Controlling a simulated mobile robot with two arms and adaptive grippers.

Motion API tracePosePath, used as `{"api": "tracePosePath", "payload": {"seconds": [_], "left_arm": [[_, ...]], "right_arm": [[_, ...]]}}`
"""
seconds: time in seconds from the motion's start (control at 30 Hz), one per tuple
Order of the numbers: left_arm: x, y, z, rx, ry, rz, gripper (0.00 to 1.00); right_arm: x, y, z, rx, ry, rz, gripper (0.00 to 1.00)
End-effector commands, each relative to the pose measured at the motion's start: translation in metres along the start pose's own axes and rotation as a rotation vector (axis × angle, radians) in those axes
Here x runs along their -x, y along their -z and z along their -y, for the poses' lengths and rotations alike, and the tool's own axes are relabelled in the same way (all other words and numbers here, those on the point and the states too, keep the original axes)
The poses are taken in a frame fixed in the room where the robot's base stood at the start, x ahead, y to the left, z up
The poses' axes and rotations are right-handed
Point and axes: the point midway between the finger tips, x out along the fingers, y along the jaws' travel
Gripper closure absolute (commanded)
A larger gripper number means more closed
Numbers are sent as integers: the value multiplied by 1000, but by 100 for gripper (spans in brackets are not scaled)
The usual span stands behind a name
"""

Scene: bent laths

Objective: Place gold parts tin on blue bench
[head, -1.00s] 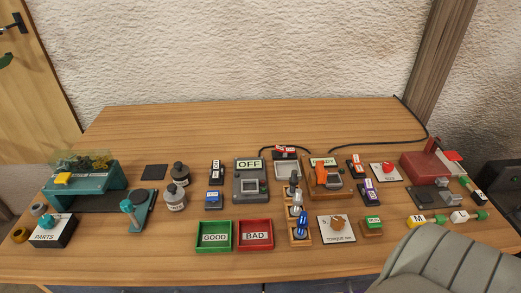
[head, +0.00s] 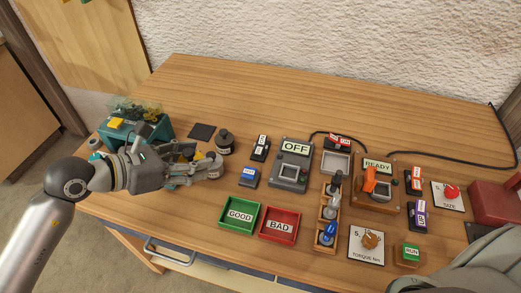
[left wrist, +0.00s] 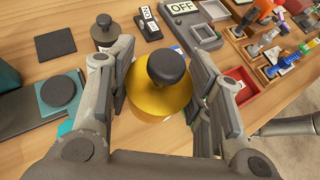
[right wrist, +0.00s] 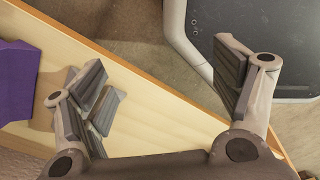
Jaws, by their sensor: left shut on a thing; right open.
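My left gripper (head: 190,165) is over the left part of the table in the head view. In the left wrist view its fingers (left wrist: 165,75) are shut on a round gold tin (left wrist: 155,102) with a dark knob on top.
A green tray (head: 239,230), a red tray (head: 280,238) and a grey OFF box (head: 291,165) lie to the right. The table's back left is clear.

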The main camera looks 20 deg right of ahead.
Motion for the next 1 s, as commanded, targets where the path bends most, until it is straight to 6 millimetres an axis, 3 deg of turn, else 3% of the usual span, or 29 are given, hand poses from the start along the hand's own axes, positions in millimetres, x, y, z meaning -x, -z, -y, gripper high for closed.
{"api": "tracePosePath", "payload": {"seconds": [0.17,0.37,0.8,1.0], "left_arm": [[-4,8,0,4,1,-1,78],[-22,41,0,5,1,-1,78],[-47,85,0,2,0,2,78],[-48,88,0,0,-1,2,78]], "right_arm": [[2,2,8,-4,9,-2,16],[7,5,20,-8,24,-5,16],[10,4,12,-3,15,-3,16],[10,3,10,-2,12,-3,16]]}}
